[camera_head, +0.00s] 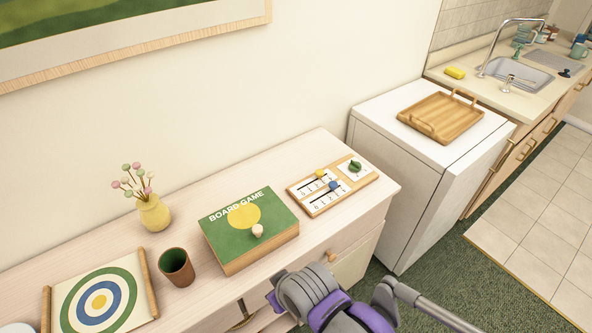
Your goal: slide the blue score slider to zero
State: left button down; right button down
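The wooden score board (317,209) lies on the right part of the pale cabinet top. It has two dark slots with small numerals too blurred to read surely. The blue score slider (334,186) sits toward the right end of the nearer slot. A yellow slider (320,173) is on the farther slot. My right arm, grey and purple, comes in from the lower right and ends in front of the cabinet, below and left of the board, apart from it. Its fingertips cannot be made out. My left gripper is not recognisable in view.
A green board game box (225,225) with a pale knob-like piece on top lies left of the score board. A brown cup (176,266), a flower vase (154,213) and a target mat (128,290) are farther left. A white appliance (392,140) with a wooden tray stands right.

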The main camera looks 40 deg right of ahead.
aim_at(332, 185)
jog(key=z, duration=0.4)
jog(key=l+z, duration=0.1)
jog(key=z, duration=0.7)
jog(key=i+z, duration=0.1)
jog(key=z, duration=0.3)
